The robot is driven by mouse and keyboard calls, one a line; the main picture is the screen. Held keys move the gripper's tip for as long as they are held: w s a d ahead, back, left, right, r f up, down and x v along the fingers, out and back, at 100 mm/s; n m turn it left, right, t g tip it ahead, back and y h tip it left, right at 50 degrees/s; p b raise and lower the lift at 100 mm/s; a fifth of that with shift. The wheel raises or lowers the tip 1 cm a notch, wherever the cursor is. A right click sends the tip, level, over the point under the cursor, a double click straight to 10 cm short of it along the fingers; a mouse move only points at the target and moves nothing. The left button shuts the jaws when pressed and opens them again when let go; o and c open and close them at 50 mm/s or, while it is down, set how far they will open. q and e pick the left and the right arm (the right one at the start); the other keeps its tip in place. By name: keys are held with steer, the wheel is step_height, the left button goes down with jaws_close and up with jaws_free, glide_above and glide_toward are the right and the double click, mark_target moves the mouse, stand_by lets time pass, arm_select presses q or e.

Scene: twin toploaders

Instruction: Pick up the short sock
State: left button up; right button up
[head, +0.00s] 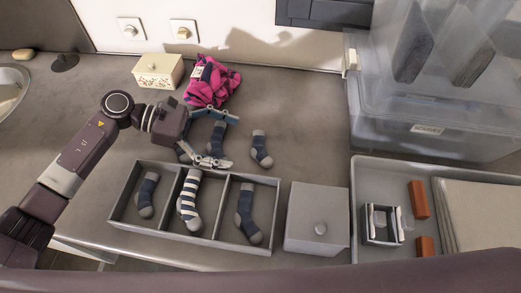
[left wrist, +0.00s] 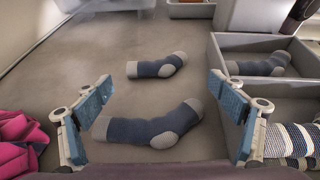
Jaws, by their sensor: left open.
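My left gripper (head: 212,138) is open over the counter, its two fingers apart on either side of a dark blue sock with grey ends (head: 217,135). In the left wrist view this sock (left wrist: 150,128) lies between the open fingers (left wrist: 160,86), not gripped. A second blue-grey sock (head: 260,148) lies on the counter to the right; it also shows farther off in the left wrist view (left wrist: 157,66) and looks shorter there, partly from distance. My right gripper is not in view.
A grey three-part tray (head: 217,240) holds a blue sock (head: 147,195), a striped sock (head: 189,198) and a longer blue sock (head: 247,215). Pink cloth (head: 212,85) and a floral box (head: 158,71) stand behind. A lidded grey box (head: 317,220) stands right of the tray.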

mark_target(262, 147)
arm_select(q)
steer(key=p+x, duration=0.2)
steer(key=x, duration=0.1)
steer(key=r+p+x, duration=0.1)
steer(key=x, duration=0.2)
steer(key=shift+d+p, duration=0.3)
steer(key=shift+p, duration=0.1)
steer(key=shift+d+f, duration=0.35)
steer(key=shift+d, duration=0.15)
steer(key=c, duration=1)
